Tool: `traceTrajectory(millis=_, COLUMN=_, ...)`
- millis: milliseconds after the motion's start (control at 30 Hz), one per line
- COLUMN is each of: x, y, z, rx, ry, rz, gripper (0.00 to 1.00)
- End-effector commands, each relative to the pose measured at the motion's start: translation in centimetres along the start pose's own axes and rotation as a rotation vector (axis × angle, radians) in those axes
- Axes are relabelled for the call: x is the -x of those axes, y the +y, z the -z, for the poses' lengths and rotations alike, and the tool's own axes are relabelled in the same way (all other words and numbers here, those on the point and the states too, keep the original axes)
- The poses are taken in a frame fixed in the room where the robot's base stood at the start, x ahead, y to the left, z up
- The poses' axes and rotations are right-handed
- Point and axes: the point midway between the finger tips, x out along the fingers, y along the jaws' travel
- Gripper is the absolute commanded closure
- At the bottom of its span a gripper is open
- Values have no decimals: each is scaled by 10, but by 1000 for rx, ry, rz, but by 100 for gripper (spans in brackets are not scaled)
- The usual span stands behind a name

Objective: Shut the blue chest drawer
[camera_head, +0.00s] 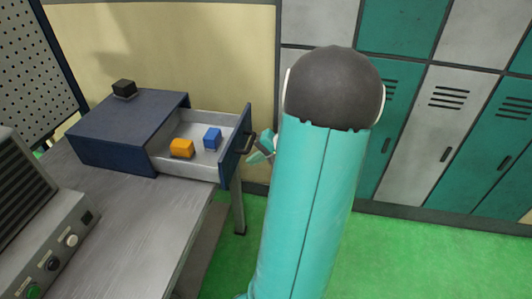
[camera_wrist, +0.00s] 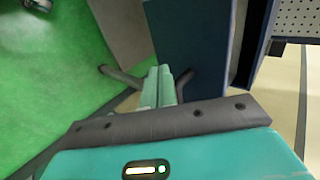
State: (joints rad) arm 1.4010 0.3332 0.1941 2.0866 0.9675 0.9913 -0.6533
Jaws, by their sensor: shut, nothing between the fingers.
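The blue chest (camera_head: 128,132) stands on the grey table. Its drawer (camera_head: 236,146) is pulled out to the right and stands open, with an orange block (camera_head: 182,148) and a blue block (camera_head: 212,138) inside. My gripper (camera_head: 262,147) is just right of the drawer front, close to its dark handle; my arm hides part of the gripper. In the wrist view, the shut fingers (camera_wrist: 159,86) point toward the dark blue drawer front (camera_wrist: 190,45). Nothing shows between the fingers. I cannot tell whether they touch the front.
A small black block (camera_head: 124,88) sits on top of the chest. A grey control box (camera_head: 40,220) stands at the table's left. Teal and grey lockers (camera_head: 440,110) line the wall at right. Green floor (camera_head: 420,260) is clear in front of them.

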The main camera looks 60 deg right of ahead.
Motion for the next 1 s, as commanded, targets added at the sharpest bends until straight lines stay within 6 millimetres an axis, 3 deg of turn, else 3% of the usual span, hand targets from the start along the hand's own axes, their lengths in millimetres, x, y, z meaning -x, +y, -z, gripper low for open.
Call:
traceTrajectory(millis=100, x=-18, y=-12, z=-2, rx=3, ry=-3, rz=1, gripper=100)
traceTrajectory(millis=300, x=-33, y=-26, z=-3, rx=2, ry=-2, rz=0, gripper=100)
traceTrajectory(millis=767, x=-36, y=-29, z=-4, rx=2, ry=-2, rz=0, gripper=100)
traceTrajectory(millis=1000, x=-50, y=-42, z=-4, rx=4, ry=-5, rz=1, gripper=100)
